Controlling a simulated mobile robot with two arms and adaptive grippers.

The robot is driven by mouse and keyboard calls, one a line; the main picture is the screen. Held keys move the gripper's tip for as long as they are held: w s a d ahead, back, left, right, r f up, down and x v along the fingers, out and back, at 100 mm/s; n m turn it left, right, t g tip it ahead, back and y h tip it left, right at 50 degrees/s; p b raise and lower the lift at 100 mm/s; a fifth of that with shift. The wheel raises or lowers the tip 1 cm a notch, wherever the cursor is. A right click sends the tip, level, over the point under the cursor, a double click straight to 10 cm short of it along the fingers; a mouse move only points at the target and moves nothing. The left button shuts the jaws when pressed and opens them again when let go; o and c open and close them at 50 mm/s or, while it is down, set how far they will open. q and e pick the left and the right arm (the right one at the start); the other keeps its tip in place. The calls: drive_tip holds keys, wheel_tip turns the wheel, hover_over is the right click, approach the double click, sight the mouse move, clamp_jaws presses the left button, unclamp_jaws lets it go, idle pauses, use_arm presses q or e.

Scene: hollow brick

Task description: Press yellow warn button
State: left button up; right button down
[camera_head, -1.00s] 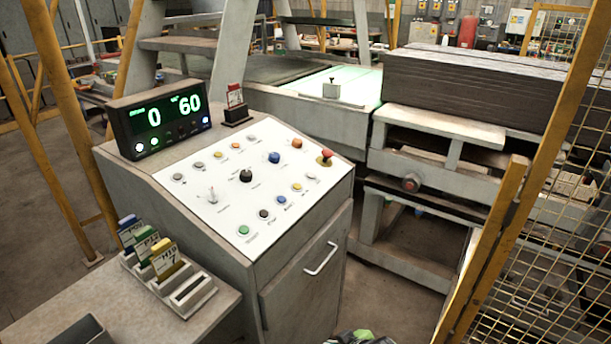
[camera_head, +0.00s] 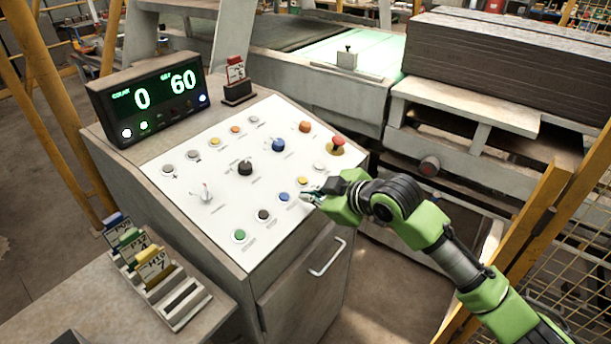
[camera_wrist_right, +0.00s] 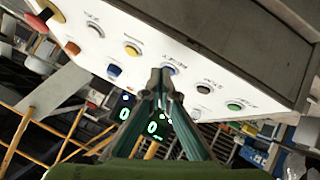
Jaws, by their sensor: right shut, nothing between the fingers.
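The yellow button (camera_head: 302,181) is in the lower row of the white sloped panel (camera_head: 190,225), between a blue and a white button. It also shows in the right wrist view (camera_wrist_right: 132,49). Another yellowish button (camera_head: 214,142) is in the top row; the labels are too small to read surely. My right gripper (camera_head: 308,195) is shut and empty, just in front of the yellow button in the head view. In the wrist view its fingertips (camera_wrist_right: 162,72) overlap the lower-row blue button (camera_wrist_right: 168,68), beside the yellow one. I cannot tell whether they touch the panel. My left gripper is not in view.
A red mushroom button (camera_head: 338,142) stands at the panel's right corner, with a blue knob (camera_head: 278,145) and black knob (camera_head: 245,167) nearby. A display (camera_head: 150,105) reads 0 and 60. A card rack (camera_head: 185,300) stands front left. A yellow mesh fence (camera_head: 545,220) borders the right.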

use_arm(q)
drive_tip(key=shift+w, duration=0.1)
use_arm(e)
drive_tip(key=w+d+r+n+t, duration=0.1)
drive_tip(key=w+r, duration=0.5)
drive_tip(key=r, duration=0.2)
drive_tip(key=shift+w+d+r, duration=0.25)
drive_tip(key=shift+w+r, duration=0.1)
drive_tip(key=shift+w, duration=0.05)
drive_tip(key=b, duration=0.7)
hover_over(303, 180)
drive_tip(key=s+d, duration=0.2)
wheel_tip(303, 180, down, 7)
drive_tip(key=shift+w+a+r, duration=0.1)
drive_tip(key=shift+w, duration=0.05)
drive_tip(key=shift+w+a+f, duration=0.1)
drive_tip(key=shift+a+f, duration=0.05)
drive_tip(key=shift+f, duration=0.15)
drive_tip(key=shift+w+a+f, duration=0.1)
drive_tip(key=shift+f, duration=0.4)
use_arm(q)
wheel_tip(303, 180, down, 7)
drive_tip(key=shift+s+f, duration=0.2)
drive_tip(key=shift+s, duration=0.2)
